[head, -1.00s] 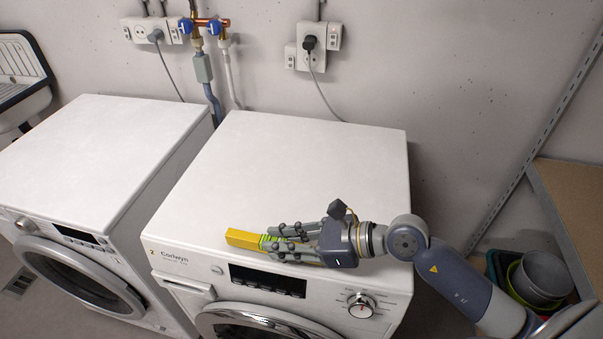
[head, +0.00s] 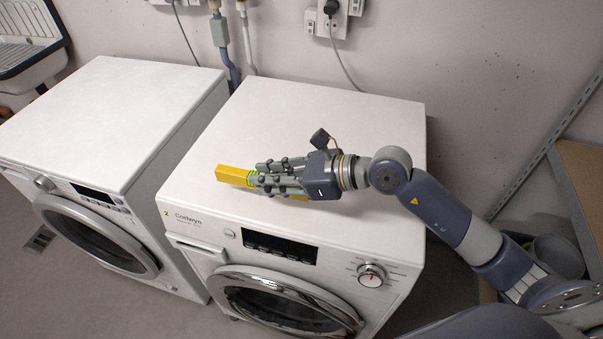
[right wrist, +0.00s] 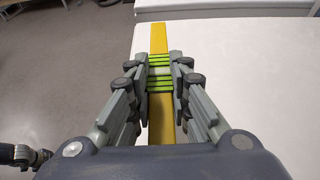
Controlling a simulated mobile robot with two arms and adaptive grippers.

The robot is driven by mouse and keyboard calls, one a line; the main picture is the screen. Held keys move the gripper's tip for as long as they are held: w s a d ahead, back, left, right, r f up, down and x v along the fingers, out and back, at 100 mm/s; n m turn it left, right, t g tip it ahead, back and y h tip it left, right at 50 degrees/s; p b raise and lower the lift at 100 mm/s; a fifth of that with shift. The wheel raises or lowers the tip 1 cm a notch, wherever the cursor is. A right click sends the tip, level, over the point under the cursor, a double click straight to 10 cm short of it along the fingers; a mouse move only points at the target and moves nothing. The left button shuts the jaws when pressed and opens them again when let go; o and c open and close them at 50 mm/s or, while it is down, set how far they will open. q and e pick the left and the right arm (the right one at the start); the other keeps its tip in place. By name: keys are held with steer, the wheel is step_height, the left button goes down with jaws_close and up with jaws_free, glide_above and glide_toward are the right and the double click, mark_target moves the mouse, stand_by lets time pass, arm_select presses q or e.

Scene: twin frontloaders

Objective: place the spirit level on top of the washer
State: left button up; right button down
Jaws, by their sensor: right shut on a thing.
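The spirit level (head: 233,175) is a yellow bar. My right gripper (head: 262,179) is shut on it, and the level sticks out past both sides of the fingers. In the right wrist view the yellow level (right wrist: 158,38) runs lengthwise between the gripper's green-striped pads (right wrist: 160,78). The washer (head: 320,120), labelled Corlwyn with a 2, has a flat white top. The level is over the front part of that top; I cannot tell whether it touches. My left gripper is not in the head view.
A second white front-loader (head: 100,110) stands to the left with a narrow gap between. Pipes (head: 222,40) and a socket with a cable (head: 333,22) are on the back wall. The rear of the washer top is clear. A shelf with basins (head: 557,255) is at right.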

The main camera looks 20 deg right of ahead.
steer(key=d, duration=0.4)
steer(key=w+d, duration=0.1)
steer(key=d, duration=0.1)
steer(key=shift+f, duration=0.3)
steer(key=f, duration=0.3)
steer(key=shift+d+p, duration=0.3)
steer(key=shift+d, duration=0.05)
steer(key=shift+f, duration=0.2)
steer(key=shift+f, duration=0.1)
steer(key=shift+f, duration=0.15)
steer(key=c, duration=1.5)
jaws_free()
